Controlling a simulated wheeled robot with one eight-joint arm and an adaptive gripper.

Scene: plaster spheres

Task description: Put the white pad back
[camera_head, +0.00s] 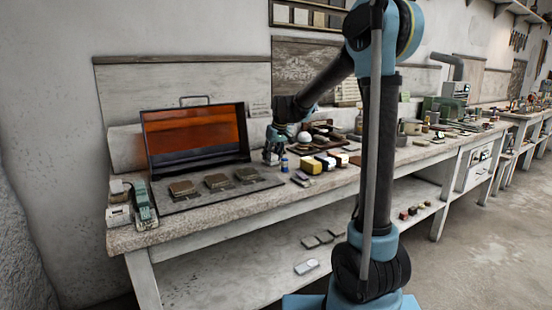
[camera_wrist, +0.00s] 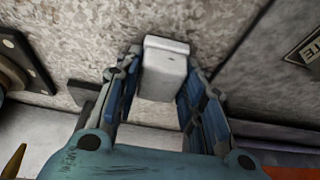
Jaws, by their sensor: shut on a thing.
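The white pad (camera_wrist: 165,75) is a small pale block with a slightly wider top end, seen in the wrist view between the two blue-grey fingers. My gripper (camera_wrist: 163,58) is shut on it, one finger along each side. In the head view my gripper (camera_head: 272,155) is low over the workbench, just right of the black tray with the orange-red panel. The pad itself cannot be made out in the head view. Whether it touches the bench top is not clear.
A small blue-and-white bottle (camera_head: 284,163) stands close beside my gripper. To its right are a yellow block (camera_head: 311,166) and other small blocks. The black tray (camera_head: 190,203) holds three flat brownish pieces. A dark-framed label (camera_wrist: 308,50) lies at the wrist view's right.

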